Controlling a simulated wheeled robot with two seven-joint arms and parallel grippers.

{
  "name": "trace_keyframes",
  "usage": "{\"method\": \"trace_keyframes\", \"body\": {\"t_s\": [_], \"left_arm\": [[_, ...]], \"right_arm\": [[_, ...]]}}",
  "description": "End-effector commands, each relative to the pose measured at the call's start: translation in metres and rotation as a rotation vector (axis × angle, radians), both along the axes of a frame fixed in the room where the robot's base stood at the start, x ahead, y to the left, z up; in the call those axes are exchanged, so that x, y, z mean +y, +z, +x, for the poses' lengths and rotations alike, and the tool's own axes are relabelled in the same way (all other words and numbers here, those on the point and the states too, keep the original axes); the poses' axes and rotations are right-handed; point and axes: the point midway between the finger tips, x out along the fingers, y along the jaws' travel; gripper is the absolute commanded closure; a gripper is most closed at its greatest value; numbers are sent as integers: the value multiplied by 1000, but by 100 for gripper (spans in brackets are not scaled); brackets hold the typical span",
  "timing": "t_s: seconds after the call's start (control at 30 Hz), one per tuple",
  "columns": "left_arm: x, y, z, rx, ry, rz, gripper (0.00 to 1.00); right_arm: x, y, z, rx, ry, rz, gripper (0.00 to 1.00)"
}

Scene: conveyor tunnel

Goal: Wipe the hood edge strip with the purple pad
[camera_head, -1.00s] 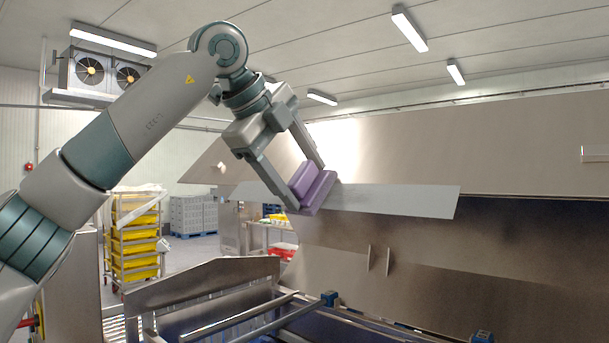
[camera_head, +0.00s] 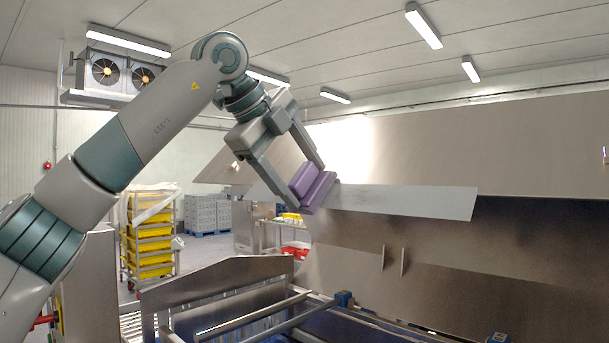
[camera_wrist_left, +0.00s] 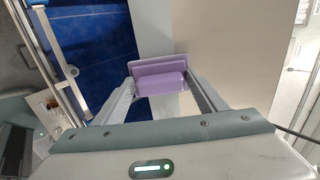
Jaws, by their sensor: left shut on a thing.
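The purple pad (camera_head: 314,190) is held between the two fingers of my left gripper (camera_head: 311,188), which is shut on it. The pad lies at the light grey hood edge strip (camera_head: 410,201), toward its left part, and looks to be against it; the exact contact is hidden. The strip runs on to the right of the pad, and a short piece shows to its left. In the left wrist view the pad (camera_wrist_left: 160,79) sits between the fingertips, across the pale strip (camera_wrist_left: 155,28). My right gripper is not in view.
The large metal hood (camera_head: 540,150) fills the right side. Below it is the conveyor frame with rails (camera_head: 255,316) and blue clamps (camera_head: 343,298). A rack of yellow crates (camera_head: 152,245) and a stack of grey crates (camera_head: 207,213) stand at the back left.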

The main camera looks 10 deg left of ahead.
Motion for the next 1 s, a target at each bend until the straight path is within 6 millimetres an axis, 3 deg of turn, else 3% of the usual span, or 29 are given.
{"method": "trace_keyframes", "body": {"t_s": [0.33, 1.0], "left_arm": [[18, -1, 13, 2, 2, 1, 61], [19, 0, 13, 0, 1, 1, 61]], "right_arm": [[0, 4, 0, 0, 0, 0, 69], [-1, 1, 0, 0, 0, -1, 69]]}}
